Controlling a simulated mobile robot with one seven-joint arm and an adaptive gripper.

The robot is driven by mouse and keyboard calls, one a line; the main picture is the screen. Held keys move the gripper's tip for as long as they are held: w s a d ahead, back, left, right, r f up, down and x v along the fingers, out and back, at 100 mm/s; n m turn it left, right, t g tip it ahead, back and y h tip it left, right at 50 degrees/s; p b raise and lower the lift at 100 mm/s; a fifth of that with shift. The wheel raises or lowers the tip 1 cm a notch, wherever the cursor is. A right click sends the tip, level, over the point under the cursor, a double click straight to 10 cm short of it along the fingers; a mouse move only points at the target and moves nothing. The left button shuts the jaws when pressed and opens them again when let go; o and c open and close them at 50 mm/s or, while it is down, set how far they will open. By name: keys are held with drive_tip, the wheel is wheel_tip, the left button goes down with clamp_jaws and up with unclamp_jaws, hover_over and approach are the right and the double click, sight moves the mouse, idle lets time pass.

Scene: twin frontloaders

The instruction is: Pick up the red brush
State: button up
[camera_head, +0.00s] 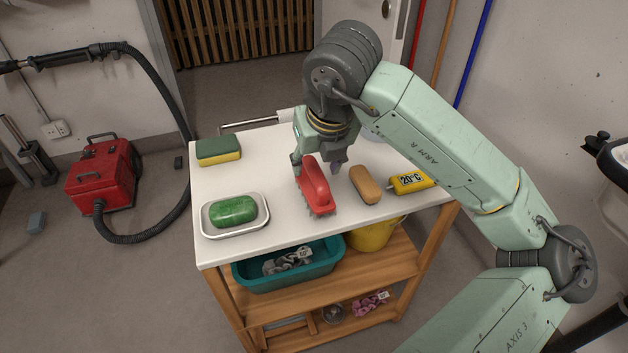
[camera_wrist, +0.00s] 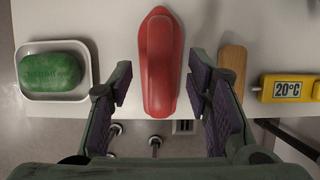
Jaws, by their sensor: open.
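The red brush (camera_head: 316,184) lies on the white top of a wooden trolley, handle up and bristles down. In the wrist view the red brush (camera_wrist: 160,62) lies lengthwise ahead, between the lines of the two fingers. My gripper (camera_head: 318,165) is just behind and above the brush in the head view. In the wrist view my gripper (camera_wrist: 165,90) is open, with a purple-padded finger on each side of the brush's near part and a gap on both sides. It holds nothing. How far the fingertips are above the top cannot be told.
A wooden-backed brush (camera_head: 365,184) lies close to the right, by the right finger. A yellow thermometer (camera_head: 412,182) is further right. Green soap (camera_head: 233,211) in a white dish (camera_head: 264,226) and a sponge (camera_head: 218,151) are left. A teal basin (camera_head: 290,284) is on the shelf below.

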sight(314, 168)
drive_tip(key=shift+x, duration=1.9)
drive_tip(key=shift+c, duration=0.6)
clamp_jaws()
